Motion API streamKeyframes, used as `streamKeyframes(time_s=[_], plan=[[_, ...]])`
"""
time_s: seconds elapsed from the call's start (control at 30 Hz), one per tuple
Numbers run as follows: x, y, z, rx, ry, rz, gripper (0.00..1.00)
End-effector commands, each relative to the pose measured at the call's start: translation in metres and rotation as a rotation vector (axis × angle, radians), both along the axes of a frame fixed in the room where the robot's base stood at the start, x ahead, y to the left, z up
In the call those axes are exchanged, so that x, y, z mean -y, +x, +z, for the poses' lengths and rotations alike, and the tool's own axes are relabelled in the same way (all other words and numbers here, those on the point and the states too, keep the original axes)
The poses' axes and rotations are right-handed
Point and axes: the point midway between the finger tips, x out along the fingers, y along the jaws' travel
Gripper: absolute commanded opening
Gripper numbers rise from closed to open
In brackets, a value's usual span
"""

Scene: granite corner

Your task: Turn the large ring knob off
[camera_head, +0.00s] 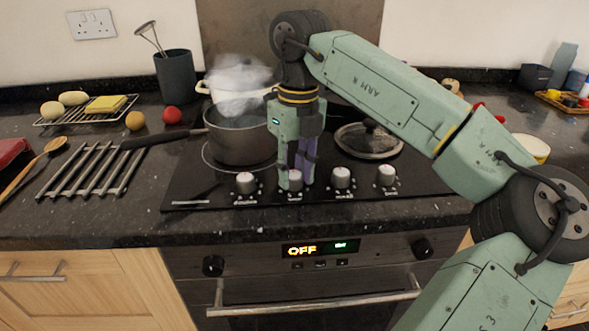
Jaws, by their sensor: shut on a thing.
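A row of silver knobs runs along the front of the black hob (195,181). My gripper (296,184) points straight down and is shut on the second knob from the left (295,176), whose sides are partly hidden by the fingers. The first knob (245,183), third knob (343,177) and fourth knob (387,175) stand free. The labels under the knobs are too small to read, so I cannot tell which one is the large ring knob.
A dark saucepan (240,145) stands close left of my gripper, its handle (160,141) reaching left. The oven display (320,249) reads OFF.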

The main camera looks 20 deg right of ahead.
Motion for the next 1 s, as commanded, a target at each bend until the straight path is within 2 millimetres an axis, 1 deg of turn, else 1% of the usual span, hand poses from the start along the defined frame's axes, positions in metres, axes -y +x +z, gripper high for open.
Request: streamKeyframes(time_s=[0.53, 0.57, 0.83, 1.0], plan=[[0.0000, -0.0001, -0.0002, -0.001, 0.000, 0.024, 0.01], [0.0000, -0.0001, -0.0002, -0.001, 0.000, 0.024, 0.30], [0.0000, 0.0000, -0.0001, 0.000, 0.000, 0.023, 0.48], [0.0000, 0.0000, 0.0000, 0.000, 0.000, 0.023, 0.49]])
